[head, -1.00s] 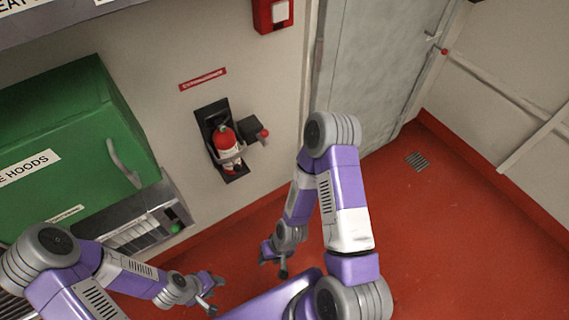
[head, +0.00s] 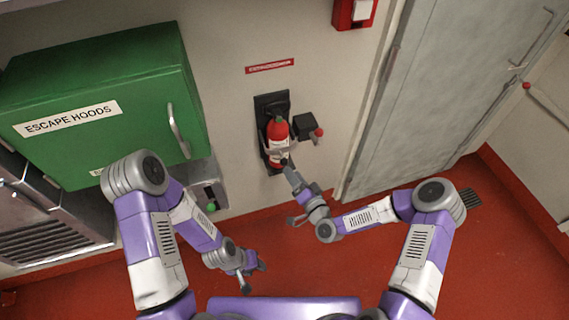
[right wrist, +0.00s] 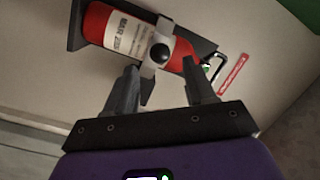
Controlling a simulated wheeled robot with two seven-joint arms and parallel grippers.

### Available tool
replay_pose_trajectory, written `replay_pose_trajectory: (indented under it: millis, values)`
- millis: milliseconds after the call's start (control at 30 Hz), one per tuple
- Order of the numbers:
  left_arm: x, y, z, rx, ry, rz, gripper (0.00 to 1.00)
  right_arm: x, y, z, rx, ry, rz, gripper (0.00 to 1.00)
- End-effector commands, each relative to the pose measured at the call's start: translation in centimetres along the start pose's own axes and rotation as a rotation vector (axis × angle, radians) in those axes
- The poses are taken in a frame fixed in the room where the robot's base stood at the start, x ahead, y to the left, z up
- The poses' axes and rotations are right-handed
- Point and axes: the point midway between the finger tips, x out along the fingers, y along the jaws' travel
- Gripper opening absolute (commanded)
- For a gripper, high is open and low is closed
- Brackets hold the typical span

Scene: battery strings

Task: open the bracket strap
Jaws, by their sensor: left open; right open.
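The red fire extinguisher (head: 277,131) stands in a dark wall bracket (head: 270,101) in the head view. A pale strap (right wrist: 158,42) with a black round knob (right wrist: 161,54) runs across the extinguisher (right wrist: 104,26) in the right wrist view and looks closed around it. My right gripper (head: 288,165) is at the lower front of the extinguisher. In the right wrist view its open fingers (right wrist: 160,72) point at the strap, with the knob between and just beyond the tips. I cannot tell if they touch. My left gripper (head: 254,276) is open and empty, low and away from the wall.
A black box with a red knob (head: 318,132) sticks out right of the bracket. A green escape-hoods cabinet (head: 105,105) hangs at left. A grey door (head: 440,90) is at right. The red floor (head: 500,265) is clear.

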Motion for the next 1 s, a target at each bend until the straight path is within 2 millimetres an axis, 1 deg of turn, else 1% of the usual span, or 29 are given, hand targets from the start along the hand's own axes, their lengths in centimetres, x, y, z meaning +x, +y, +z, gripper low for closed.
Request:
replay_pose_trajectory:
  millis: [200, 300, 400, 533, 767, 800, 833, 1000]
  values:
    - [0.7, -0.3, 0.0, 0.0, 0.0, 0.0, 0.43, 3.5, 0.0, 0.1, -0.003, 0.0, -0.004, 0.55]
    - [1.0, -0.4, -0.1, 0.0, 0.0, 0.0, 0.43, 4.9, 0.0, 0.1, -0.002, -0.001, -0.002, 0.55]
    - [1.2, -0.4, -0.1, 0.0, 0.0, 0.0, 0.43, 6.0, 0.0, 0.1, -0.002, -0.002, -0.001, 0.55]
    - [1.3, -0.5, -0.1, 0.0, 0.0, 0.0, 0.43, 6.7, 0.0, 0.2, -0.001, -0.004, 0.001, 0.55]
    - [1.3, -0.5, -0.1, 0.0, 0.0, 0.0, 0.43, 6.8, 0.0, 0.1, -0.001, -0.004, 0.002, 0.55]
    - [1.3, -0.5, -0.1, 0.0, 0.0, 0.0, 0.43, 6.8, 0.0, 0.1, -0.001, -0.004, 0.002, 0.53]
    - [1.3, -0.5, -0.1, 0.0, 0.0, 0.0, 0.43, 6.8, 0.0, 0.1, -0.001, -0.004, 0.002, 0.49]
    - [1.3, -0.5, -0.1, 0.0, 0.0, 0.0, 0.43, 6.8, 0.0, 0.1, -0.001, -0.004, 0.002, 0.23]
